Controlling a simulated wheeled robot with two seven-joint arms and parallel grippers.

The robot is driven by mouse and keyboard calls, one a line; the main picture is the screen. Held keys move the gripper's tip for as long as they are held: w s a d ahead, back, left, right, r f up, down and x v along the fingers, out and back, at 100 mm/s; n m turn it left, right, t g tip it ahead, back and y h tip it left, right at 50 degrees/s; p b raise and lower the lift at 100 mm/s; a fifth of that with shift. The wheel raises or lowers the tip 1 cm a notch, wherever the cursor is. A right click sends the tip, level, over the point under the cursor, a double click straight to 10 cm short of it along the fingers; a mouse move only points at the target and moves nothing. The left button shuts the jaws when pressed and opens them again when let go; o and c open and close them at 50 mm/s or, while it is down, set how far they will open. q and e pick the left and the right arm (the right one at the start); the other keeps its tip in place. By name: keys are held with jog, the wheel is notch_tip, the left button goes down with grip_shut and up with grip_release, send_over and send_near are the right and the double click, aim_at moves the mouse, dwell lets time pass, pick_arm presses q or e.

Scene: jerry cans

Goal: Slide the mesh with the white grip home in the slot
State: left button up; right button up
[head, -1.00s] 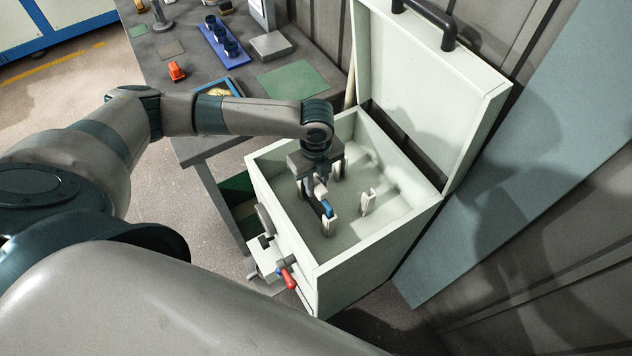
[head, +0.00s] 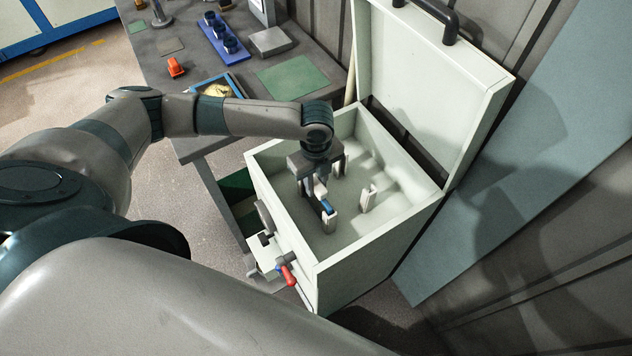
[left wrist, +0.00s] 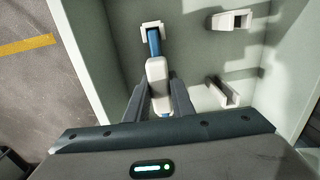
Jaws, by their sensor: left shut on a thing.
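My left gripper (head: 319,184) reaches down into an open pale box (head: 402,216). It is shut on a white grip (left wrist: 157,72), which sits between the two fingers in the left wrist view (left wrist: 160,95). A blue part (left wrist: 154,42) extends from the grip to a white bracket (left wrist: 151,27); this looks like the slot. The blue part (head: 327,206) and bracket (head: 329,223) also show in the head view. The blue end lies at or within the bracket's opening; how deep it sits I cannot tell. No mesh texture can be made out. My right gripper is not in view.
Other white brackets stand in the box, one at the upper right (left wrist: 228,20) and one lower (left wrist: 222,93). The box walls surround the gripper and the raised lid (head: 430,95) stands behind. A red-handled tap (head: 287,275) sticks out in front. A cluttered bench (head: 205,100) is at left.

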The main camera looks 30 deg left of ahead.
pick_arm(q)
jog(key=o, duration=1.1)
jog(key=shift+c, duration=0.2)
jog(key=shift+r, duration=0.15)
jog(key=shift+r, duration=0.55)
notch_tip(320, 180, up, 16)
jog(key=b, duration=0.4)
jog(key=shift+s, duration=0.1)
